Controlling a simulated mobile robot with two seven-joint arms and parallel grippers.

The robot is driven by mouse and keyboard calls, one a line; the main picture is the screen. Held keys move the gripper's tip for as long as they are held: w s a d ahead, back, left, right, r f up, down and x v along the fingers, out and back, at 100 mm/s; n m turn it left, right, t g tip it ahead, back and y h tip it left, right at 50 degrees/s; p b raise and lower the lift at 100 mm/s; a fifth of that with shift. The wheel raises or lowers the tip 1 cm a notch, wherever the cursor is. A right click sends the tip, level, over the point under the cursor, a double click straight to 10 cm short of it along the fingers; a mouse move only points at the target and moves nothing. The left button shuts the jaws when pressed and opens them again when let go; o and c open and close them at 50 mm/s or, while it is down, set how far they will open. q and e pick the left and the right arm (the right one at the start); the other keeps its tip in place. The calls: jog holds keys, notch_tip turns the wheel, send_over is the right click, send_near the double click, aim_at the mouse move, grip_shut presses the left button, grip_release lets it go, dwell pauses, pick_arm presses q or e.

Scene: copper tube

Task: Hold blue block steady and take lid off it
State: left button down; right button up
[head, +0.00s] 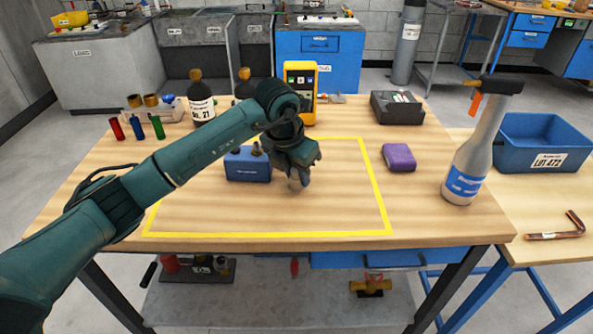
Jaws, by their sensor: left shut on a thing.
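The blue block (248,167) stands upright on the wooden table, inside the yellow taped outline. My left arm reaches in over the table from the left. My left gripper (298,181) points down at the block's right end, shut. What is between its fingers is hard to see, and my wrist hides part of the block's right side. I cannot make out a separate lid on the block. My right gripper does not show.
A yellow meter (301,82) and dark bottles (201,100) stand behind the arm. A purple block (398,157) lies right of the outline, near a spray bottle (467,160). A blue bin (543,142) sits on the right table. The outline's front is clear.

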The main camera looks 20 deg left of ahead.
pick_arm(q)
jog(key=c, duration=1.1)
grip_release()
